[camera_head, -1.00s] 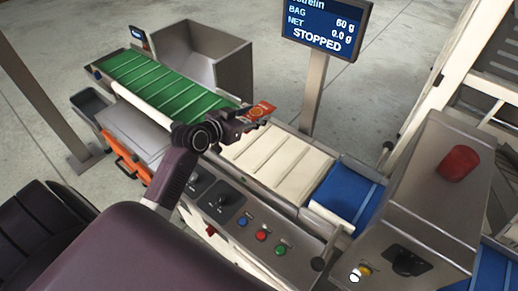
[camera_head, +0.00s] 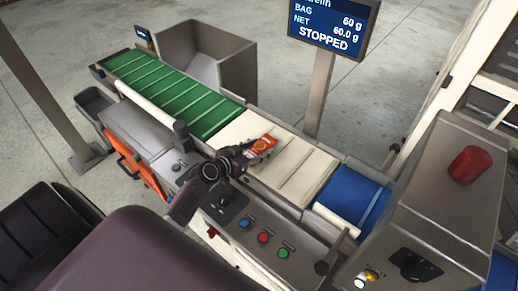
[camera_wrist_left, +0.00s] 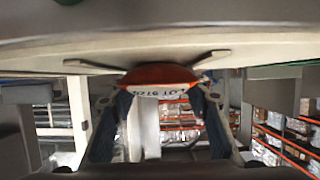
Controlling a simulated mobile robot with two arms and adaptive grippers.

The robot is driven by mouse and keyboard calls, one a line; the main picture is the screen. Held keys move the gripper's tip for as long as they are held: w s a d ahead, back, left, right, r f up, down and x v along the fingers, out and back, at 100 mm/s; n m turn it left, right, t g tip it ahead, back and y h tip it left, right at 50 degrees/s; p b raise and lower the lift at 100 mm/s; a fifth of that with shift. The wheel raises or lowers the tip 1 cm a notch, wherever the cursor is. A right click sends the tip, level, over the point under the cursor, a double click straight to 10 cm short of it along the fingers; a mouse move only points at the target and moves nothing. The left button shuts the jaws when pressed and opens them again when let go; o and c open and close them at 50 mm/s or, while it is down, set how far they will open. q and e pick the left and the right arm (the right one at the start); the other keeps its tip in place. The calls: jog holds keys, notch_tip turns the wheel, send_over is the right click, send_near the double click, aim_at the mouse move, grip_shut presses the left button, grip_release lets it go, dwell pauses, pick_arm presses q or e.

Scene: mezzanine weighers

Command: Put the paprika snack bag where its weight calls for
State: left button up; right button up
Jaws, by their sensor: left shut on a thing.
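The paprika snack bag (camera_head: 264,143) is small and orange-red and is at the cream weighing belt (camera_head: 310,170). My left gripper (camera_head: 252,152) is shut on its near end. In the left wrist view the bag (camera_wrist_left: 162,76) sits between the two finger pads, with a pale strip of partly readable lot print. The display (camera_head: 330,25) reads BAG 60 g, NET 60.0 g, STOPPED. My right gripper is in neither current view.
A green belt (camera_head: 175,92) lies left of the cream belt, a blue belt (camera_head: 352,192) right of it. A grey open bin (camera_head: 235,70) stands behind the green belt. Blue, red and green buttons (camera_head: 263,238) line the front panel. A red knob (camera_head: 470,163) tops the right housing.

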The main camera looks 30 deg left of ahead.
pick_arm(q)
jog(key=shift+r, duration=0.1)
jog(key=o, duration=1.1)
jog(key=shift+o, duration=0.2)
